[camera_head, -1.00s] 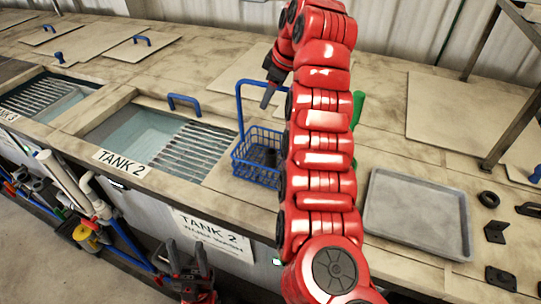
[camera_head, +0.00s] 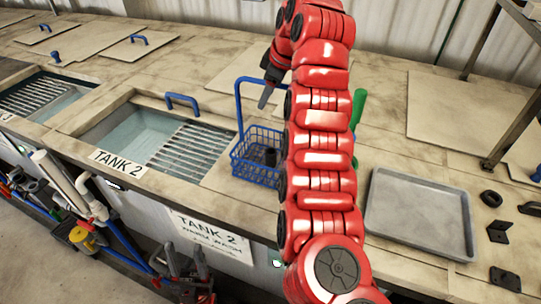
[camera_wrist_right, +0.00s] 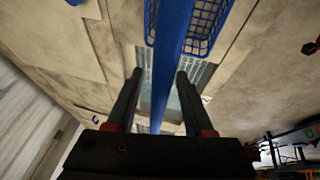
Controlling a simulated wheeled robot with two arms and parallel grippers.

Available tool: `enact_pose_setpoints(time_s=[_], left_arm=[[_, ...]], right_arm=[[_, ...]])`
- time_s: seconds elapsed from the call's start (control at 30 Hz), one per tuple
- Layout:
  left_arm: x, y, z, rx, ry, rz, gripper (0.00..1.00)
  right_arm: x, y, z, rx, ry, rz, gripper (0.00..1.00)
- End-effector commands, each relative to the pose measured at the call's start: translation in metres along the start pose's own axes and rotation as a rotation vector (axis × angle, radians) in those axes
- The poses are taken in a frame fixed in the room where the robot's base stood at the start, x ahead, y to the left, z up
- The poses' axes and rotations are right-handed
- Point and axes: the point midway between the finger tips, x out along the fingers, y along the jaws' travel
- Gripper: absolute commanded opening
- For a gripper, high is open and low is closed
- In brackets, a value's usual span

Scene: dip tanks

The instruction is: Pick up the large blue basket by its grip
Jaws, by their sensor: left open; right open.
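The large blue basket (camera_head: 243,172) stands upright on the counter to the right of tank 2, partly hidden by my right arm. Its tall handle (camera_head: 238,108) rises to a grip at the top, and a dark part sits inside it. My right gripper (camera_head: 267,96) is open near the grip, with one finger visible in the head view. In the right wrist view, the blue grip bar (camera_wrist_right: 170,60) runs between the open fingers of my right gripper (camera_wrist_right: 158,75), with gaps showing beside it. My left gripper (camera_head: 185,252) is open and empty low in front of the tank wall.
Tank 2 (camera_head: 118,163) is open, with water and a slatted rack, left of the basket. A grey tray (camera_head: 418,212) and small black parts lie at the right. A green handle (camera_head: 358,103) stands behind my right arm. Lids with blue handles lie behind.

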Motion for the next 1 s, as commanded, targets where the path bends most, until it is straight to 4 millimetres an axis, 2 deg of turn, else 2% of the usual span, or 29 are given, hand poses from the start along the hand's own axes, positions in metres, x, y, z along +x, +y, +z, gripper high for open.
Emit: enact_pose_setpoints(time_s=[0.13, 0.4, 1.0], left_arm=[[0.0002, 0.0000, -0.0001, 0.000, 0.000, 0.000, 0.50], [0.0002, 0.0000, -0.0001, 0.000, 0.000, 0.000, 0.50], [0.0002, 0.0000, 0.0000, 0.000, 0.000, 0.000, 0.50]], right_arm=[[-0.0002, 0.0002, 0.0001, 0.000, 0.000, 0.000, 0.50], [-0.0002, 0.0002, 0.0002, 0.000, 0.000, 0.000, 0.02], [0.0000, 0.0001, 0.0004, 0.001, -0.001, 0.000, 0.00]])
